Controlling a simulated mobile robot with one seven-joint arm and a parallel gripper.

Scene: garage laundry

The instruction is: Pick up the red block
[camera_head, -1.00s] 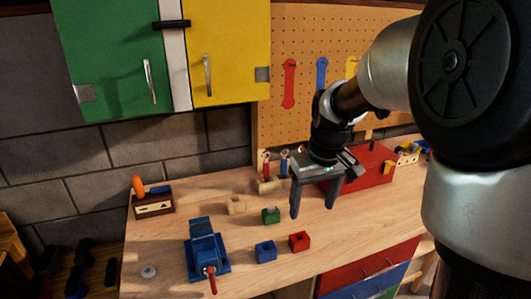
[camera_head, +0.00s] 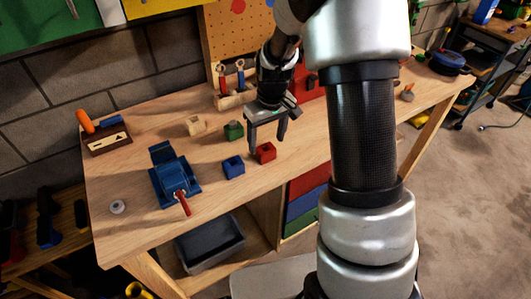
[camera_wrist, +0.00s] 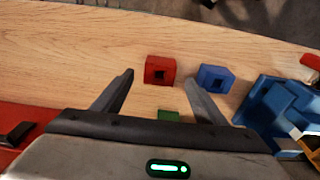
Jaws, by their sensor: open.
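The red block (camera_head: 266,152) stands on the wooden workbench, with a dark hole in one face. In the wrist view my gripper (camera_wrist: 161,75) shows both fingers spread apart.
A blue block (camera_head: 233,167) and a green block (camera_head: 233,130) are close by, with a plain wood block (camera_head: 195,125) behind. A blue vise (camera_head: 174,178) stands left. A red toolbox (camera_head: 309,88) is behind my gripper. Bench front (camera_head: 205,200) is clear.

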